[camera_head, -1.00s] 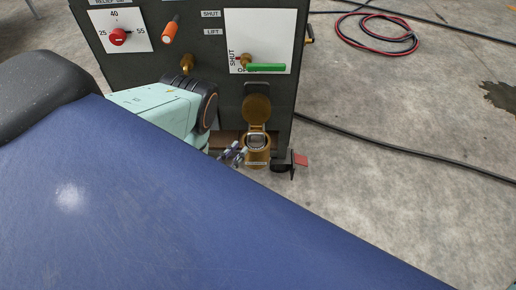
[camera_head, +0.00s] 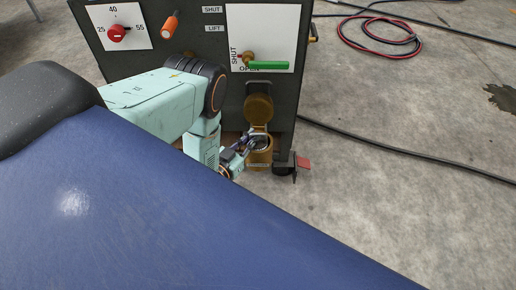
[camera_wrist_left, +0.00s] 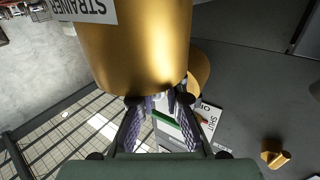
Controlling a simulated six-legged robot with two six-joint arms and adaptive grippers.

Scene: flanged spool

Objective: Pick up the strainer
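The brass strainer housing (camera_head: 264,156) stands low at the front of the dark cabinet, its round lid (camera_head: 258,107) swung up and open. A pale ring shape, likely the strainer (camera_head: 262,142), shows in its mouth; details are too small to tell. My left gripper (camera_head: 250,139) is at the left side of the housing's rim. In the left wrist view the housing (camera_wrist_left: 135,50), labelled STRAINER upside down, fills the top middle. The gripper's two fingertips (camera_wrist_left: 160,101) are apart, close to its edge; a small pale bit shows between them. Contact cannot be told. My right gripper is not in view.
The cabinet carries a green-handled valve (camera_head: 268,65), an orange handle (camera_head: 170,24) and a red knob (camera_head: 117,33). A black hose (camera_head: 400,158) and coiled cable (camera_head: 380,38) lie on otherwise open concrete floor.

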